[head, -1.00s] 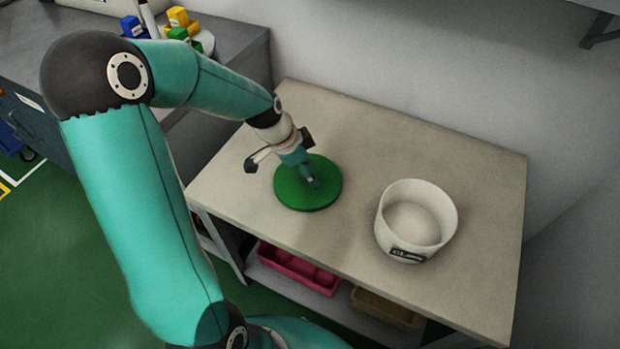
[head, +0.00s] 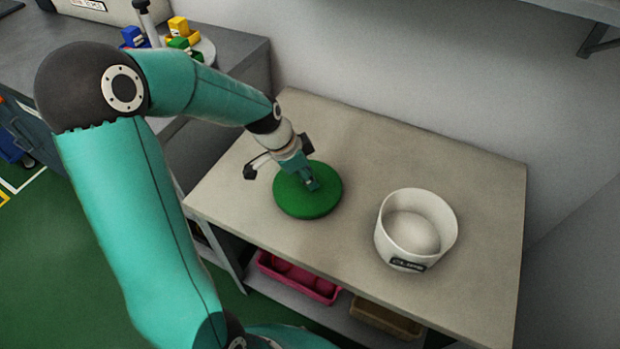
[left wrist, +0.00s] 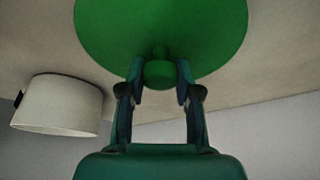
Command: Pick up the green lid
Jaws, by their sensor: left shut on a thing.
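The green lid (head: 293,202) is a flat round disc on the left part of the light tabletop in the head view. In the left wrist view the lid (left wrist: 205,30) fills the top, with a small round green knob at its middle. My left gripper (head: 311,184) is over the lid from above. In the left wrist view its two fingers (left wrist: 160,80) are shut on the knob, one on each side. I cannot tell whether the lid touches the table or is just above it. My right gripper does not show.
A white open tub (head: 388,240) with a dark label stands to the right of the lid. A pink tray (head: 322,289) and a brown tray (head: 385,318) sit on the shelf below. A grey counter (head: 236,62) with coloured blocks is at the back left.

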